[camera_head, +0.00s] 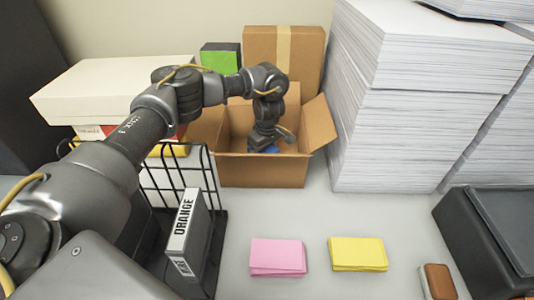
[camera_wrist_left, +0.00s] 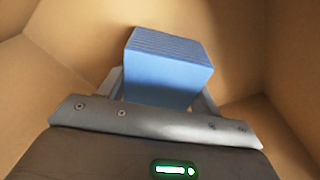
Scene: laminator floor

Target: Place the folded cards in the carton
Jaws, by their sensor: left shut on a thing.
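The open carton (camera_head: 262,172) stands at the back middle of the table with its flaps spread. My left gripper (camera_head: 268,146) reaches down into it. In the left wrist view my left gripper (camera_wrist_left: 165,95) is shut on a stack of blue folded cards (camera_wrist_left: 168,70), with the carton walls (camera_wrist_left: 60,40) around it. A bit of the blue cards (camera_head: 271,149) shows in the head view. Whether they touch the carton floor cannot be told. Pink folded cards (camera_head: 277,256) and yellow folded cards (camera_head: 358,253) lie in stacks on the table. My right gripper is out of view.
Tall paper stacks (camera_head: 400,100) stand right of the carton. A wire rack (camera_head: 210,180) with an ORANGE binder (camera_head: 187,240) is at left. A black device (camera_head: 490,240) and a brown-topped block (camera_head: 438,281) are at right. A closed box (camera_head: 305,60) and a green-black box (camera_head: 220,57) stand behind.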

